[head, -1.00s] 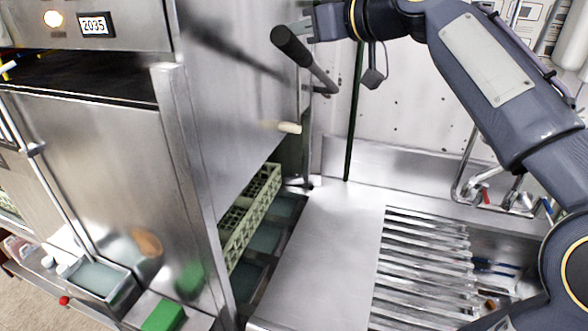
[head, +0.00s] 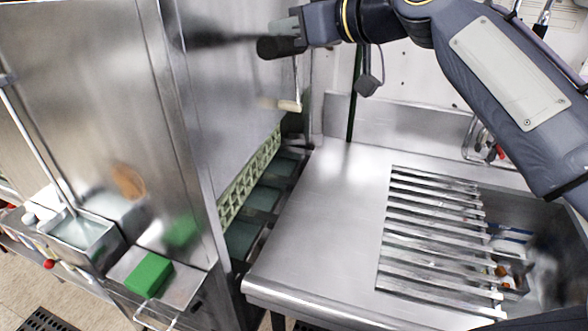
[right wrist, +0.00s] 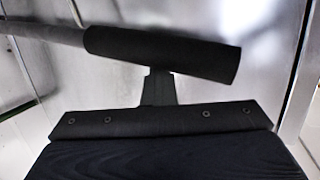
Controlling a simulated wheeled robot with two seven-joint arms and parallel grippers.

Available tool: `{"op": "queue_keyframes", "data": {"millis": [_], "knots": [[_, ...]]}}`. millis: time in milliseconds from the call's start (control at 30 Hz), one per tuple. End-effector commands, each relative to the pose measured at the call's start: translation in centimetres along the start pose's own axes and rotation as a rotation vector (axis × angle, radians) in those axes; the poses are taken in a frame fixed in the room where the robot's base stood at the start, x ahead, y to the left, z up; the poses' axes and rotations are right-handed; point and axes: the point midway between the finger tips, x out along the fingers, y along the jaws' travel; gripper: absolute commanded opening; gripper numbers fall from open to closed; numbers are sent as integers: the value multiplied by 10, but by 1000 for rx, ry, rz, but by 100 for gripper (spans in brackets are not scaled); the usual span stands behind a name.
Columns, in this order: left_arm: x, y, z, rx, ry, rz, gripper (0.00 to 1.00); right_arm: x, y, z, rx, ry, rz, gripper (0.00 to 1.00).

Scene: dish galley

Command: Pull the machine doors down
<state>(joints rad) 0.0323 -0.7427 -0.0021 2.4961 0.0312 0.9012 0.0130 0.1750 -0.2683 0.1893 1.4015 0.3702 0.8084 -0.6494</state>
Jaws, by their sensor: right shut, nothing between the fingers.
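The machine's steel door panel (head: 232,95) hangs above a green rack (head: 250,176), with the rack's side showing under its lower edge. The black handle grip (head: 279,47) sits at the upper middle; it also shows in the right wrist view (right wrist: 165,54), as a dark cylinder on a grey bar. My right gripper (head: 285,26) is shut and empty, its fingertips just above the grip in the head view. In the right wrist view the shut fingers (right wrist: 158,88) reach close to the grip without enclosing it; I cannot tell whether they touch. My left gripper is out of view.
A steel counter (head: 325,200) with a slatted grate (head: 432,240) and a sink lies to the right. At lower left are a steel pan (head: 82,233) and a green sponge (head: 149,274). A white wall stands behind.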

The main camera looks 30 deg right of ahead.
Motion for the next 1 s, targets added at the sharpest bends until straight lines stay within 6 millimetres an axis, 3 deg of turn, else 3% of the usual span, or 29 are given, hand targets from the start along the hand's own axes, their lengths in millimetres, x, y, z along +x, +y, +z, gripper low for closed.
{"op": "queue_keyframes", "data": {"millis": [33, 1000], "knots": [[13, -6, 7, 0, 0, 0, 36, 4, -3, 17, 0, -7, -7, 0], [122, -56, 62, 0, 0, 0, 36, 31, -14, 149, 1, -8, -3, 0]]}}
